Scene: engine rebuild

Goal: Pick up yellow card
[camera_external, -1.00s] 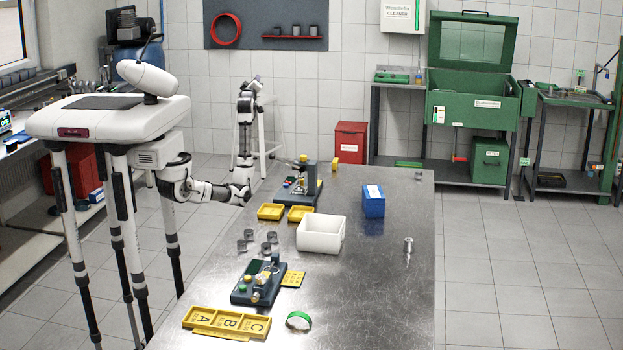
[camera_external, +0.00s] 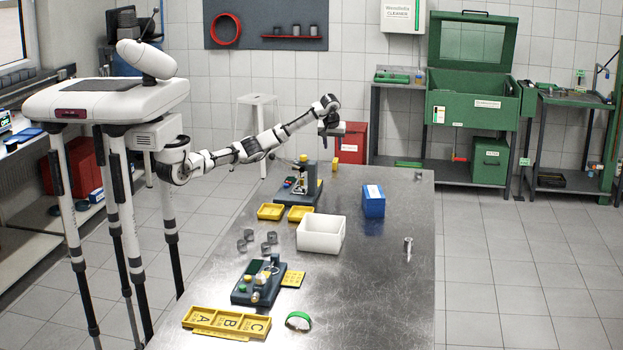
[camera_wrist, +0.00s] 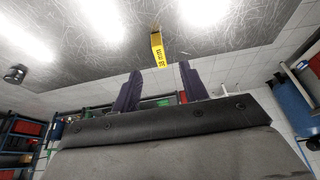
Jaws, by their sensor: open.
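A small yellow card (camera_external: 335,164) with dark print stands at the far edge of the metal table. It also shows in the wrist view (camera_wrist: 158,50), above and between my two fingertips, its lower end close to the line between them in the picture. My gripper (camera_wrist: 160,70) is open with nothing between its fingers. In the external view my gripper (camera_external: 338,129) is above the far end of the table, higher than the card and apart from it. Another flat yellow piece (camera_external: 293,279) lies beside the near dark fixture (camera_external: 258,284).
The right side is mostly bare.

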